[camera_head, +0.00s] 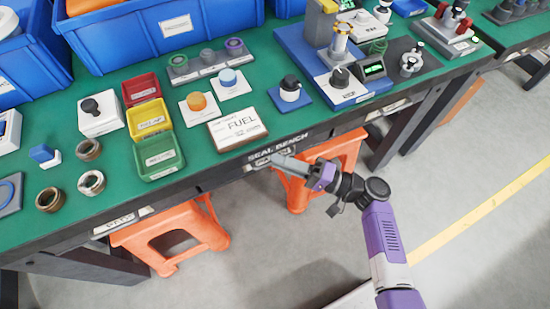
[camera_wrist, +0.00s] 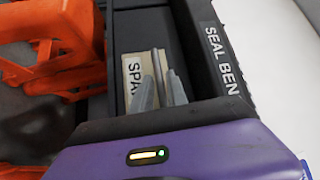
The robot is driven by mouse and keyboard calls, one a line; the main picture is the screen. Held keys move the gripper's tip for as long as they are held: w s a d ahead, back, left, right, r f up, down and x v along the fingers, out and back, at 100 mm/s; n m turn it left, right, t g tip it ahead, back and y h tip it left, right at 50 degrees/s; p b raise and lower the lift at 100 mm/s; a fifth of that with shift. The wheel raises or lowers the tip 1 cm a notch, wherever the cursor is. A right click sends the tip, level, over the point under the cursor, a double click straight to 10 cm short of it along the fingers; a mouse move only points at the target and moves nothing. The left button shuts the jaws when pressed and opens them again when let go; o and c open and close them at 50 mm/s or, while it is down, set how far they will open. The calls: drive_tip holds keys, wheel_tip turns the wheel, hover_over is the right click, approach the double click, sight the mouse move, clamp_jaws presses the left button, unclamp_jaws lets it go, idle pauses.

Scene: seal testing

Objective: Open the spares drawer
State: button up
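The spares drawer (camera_wrist: 135,45) is a dark front under the bench edge, with a cream label (camera_wrist: 132,78) reading "SPA", the rest of it hidden. A pale metal bar handle (camera_wrist: 159,62) runs across the front. In the head view the drawer's label (camera_head: 262,164) shows just below the "SEAL BENCH" sign, and the drawer looks closed. My gripper (camera_wrist: 161,82) is at the handle, its two grey fingertips on either side of the bar. I cannot tell whether they touch it. In the head view my gripper (camera_head: 285,161) reaches the bench front from the right.
Another labelled drawer (camera_head: 122,221) is at the left of the bench front. Orange stools (camera_head: 172,240) stand under the green-topped bench (camera_head: 225,165), one right behind my gripper (camera_head: 298,192). The floor in front is clear.

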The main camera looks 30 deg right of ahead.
drive_tip(key=shift+x, duration=0.8)
clamp_jaws()
idle(0.9)
